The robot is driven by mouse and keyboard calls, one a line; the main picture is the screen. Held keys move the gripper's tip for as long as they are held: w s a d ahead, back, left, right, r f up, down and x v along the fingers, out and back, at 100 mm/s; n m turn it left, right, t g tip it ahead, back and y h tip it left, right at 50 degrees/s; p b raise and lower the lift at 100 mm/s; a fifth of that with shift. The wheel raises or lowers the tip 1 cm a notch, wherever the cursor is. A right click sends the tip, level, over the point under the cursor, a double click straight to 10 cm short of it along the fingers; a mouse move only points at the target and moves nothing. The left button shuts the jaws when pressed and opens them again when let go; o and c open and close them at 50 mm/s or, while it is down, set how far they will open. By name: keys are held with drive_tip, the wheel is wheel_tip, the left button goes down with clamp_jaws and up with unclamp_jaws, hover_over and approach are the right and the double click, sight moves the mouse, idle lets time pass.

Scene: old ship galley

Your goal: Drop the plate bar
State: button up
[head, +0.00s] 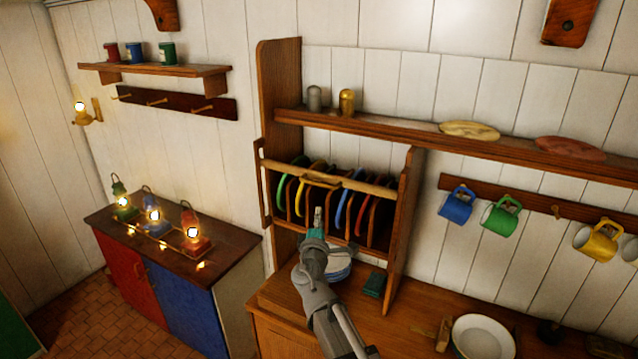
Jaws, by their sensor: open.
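The plate bar (368,187) is a light wooden rail. It runs across the upper front of the wooden plate rack (394,232), in front of several upright plates with green, yellow, blue and red rims. A curved wooden handle (318,184) sits on the bar left of its middle. My gripper (318,212) points up toward the rack, just below the bar and its handle in the picture. It looks empty; its fingers are small here, and I cannot tell whether it touches anything. My arm hides part of the counter and some stacked plates (338,272) below the rack.
Blue (456,205), green (501,216) and yellow (597,241) mugs hang at right. Three lit lanterns stand on the left cabinet (226,245).

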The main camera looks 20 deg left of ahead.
sight(319, 185)
drive_tip(key=shift+s+a+r, duration=0.3)
drive_tip(key=shift+s+a, duration=0.05)
drive_tip(key=shift+a, duration=0.2)
drive_tip(key=shift+w, duration=0.1)
drive_tip(key=p+x, duration=0.2)
drive_tip(key=x, duration=1.1)
drive_tip(key=shift+w+a+r+p, duration=0.2)
drive_tip(key=shift+a+p, duration=0.05)
drive_tip(key=shift+p, duration=0.05)
clamp_jaws()
